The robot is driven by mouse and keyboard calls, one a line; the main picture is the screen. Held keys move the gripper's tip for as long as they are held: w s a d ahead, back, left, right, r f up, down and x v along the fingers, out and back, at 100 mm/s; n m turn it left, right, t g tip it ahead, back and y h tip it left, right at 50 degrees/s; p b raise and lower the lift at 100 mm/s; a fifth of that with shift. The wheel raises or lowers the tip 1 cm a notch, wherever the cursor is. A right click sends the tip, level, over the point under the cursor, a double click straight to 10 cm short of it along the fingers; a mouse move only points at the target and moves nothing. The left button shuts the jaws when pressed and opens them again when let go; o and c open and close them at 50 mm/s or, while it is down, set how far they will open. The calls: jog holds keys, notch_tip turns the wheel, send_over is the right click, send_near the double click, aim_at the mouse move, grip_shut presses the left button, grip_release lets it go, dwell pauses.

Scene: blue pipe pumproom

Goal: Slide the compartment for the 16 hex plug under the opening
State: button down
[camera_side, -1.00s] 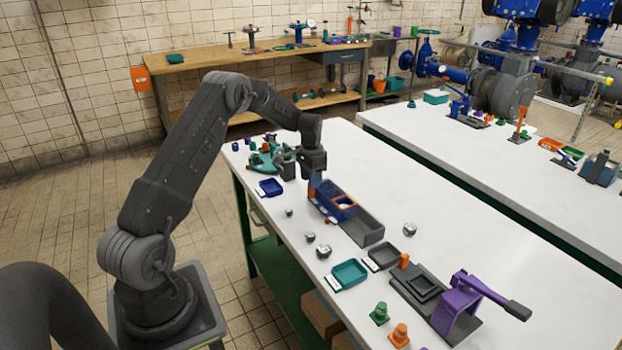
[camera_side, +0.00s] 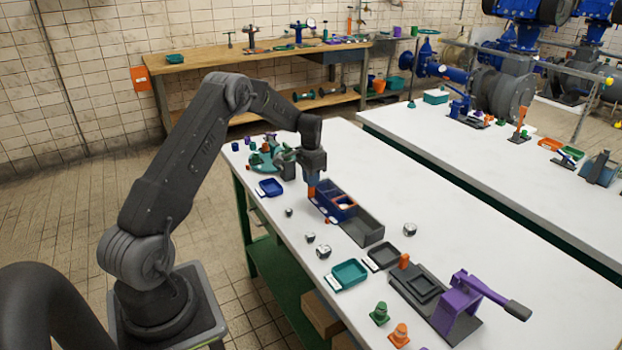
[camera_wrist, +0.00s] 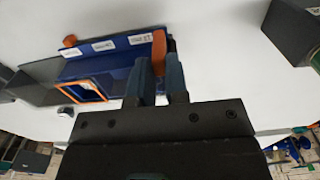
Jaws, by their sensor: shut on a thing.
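A blue sliding box with several compartments (camera_wrist: 120,56) sits in a long dark grey tray (camera_side: 366,232). It also shows in the side view (camera_side: 338,213). White labels (camera_wrist: 103,46) run along its edge; their print is too small to read surely. An orange-rimmed opening (camera_wrist: 101,89) lies over part of the box, at the end away from my gripper. My gripper (camera_side: 312,184) points down at the box's far-left end. In the wrist view its fingers (camera_wrist: 160,75) are shut on an upright orange handle (camera_wrist: 159,48) at that end. The compartment floors are mostly hidden.
Several small metal plugs (camera_side: 323,251) lie on the white table in front of the tray, and one (camera_side: 410,229) behind it. A blue dish (camera_side: 270,187), a teal dish (camera_side: 349,273) and a purple lever press (camera_side: 460,305) stand nearby.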

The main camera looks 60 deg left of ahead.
aim_at(320, 206)
jog(key=d, duration=0.5)
jog(key=shift+d, duration=0.15)
jog(key=c, duration=1.1)
grip_release()
notch_tip(320, 206, up, 14)
jog(key=shift+f, duration=0.1)
